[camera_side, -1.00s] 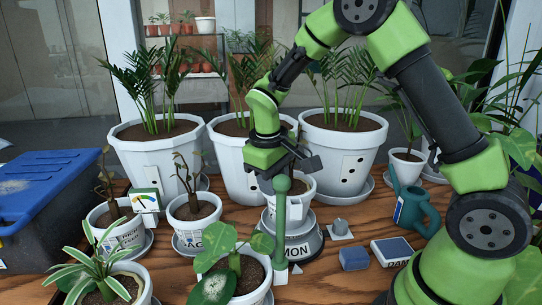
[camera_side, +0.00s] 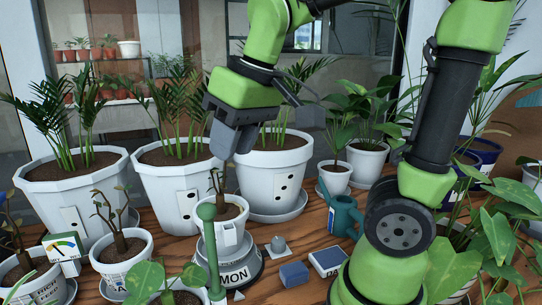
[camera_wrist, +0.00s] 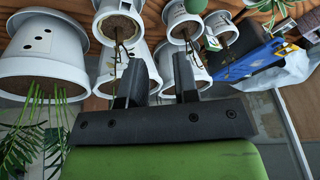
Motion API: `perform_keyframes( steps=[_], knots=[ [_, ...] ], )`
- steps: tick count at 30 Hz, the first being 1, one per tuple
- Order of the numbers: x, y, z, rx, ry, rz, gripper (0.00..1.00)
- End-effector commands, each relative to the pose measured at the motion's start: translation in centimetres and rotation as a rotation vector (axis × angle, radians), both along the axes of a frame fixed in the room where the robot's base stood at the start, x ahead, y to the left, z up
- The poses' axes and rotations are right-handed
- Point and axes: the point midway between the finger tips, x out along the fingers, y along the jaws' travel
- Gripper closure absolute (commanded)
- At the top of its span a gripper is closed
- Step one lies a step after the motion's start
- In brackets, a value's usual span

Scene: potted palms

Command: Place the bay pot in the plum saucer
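No readable label names the bay pot or the plum saucer, so I cannot tell which they are. A small white pot (camera_side: 228,222) with a thin bare-stemmed plant stands upright on a grey round base (camera_side: 232,264) lettered "MON", partly hidden by a green post. My gripper (camera_side: 234,138) is above this pot, clear of it, with its fingers pointing down. In the wrist view my gripper's fingers (camera_wrist: 161,80) are apart with nothing held between them. Another small white pot (camera_side: 122,257) with a similar plant stands at the left, lettering partly hidden.
Large white palm pots (camera_side: 75,195) line the back, one close behind my gripper. A green round-topped post (camera_side: 208,245) stands in front of the grey base. A teal watering can (camera_side: 343,214), blue block (camera_side: 294,274) and boxed card (camera_side: 328,260) lie to the right.

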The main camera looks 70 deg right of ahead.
Motion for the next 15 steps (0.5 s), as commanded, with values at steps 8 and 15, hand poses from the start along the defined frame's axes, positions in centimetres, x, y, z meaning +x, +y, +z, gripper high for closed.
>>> perform_keyframes(
  steps=[8,15],
  knots=[
    [-6.5,1.6,-0.2,0.171,-0.218,-0.109,0.72],
    [-7.6,1.9,-0.7,0.209,-0.256,-0.133,0.72]
  ],
)
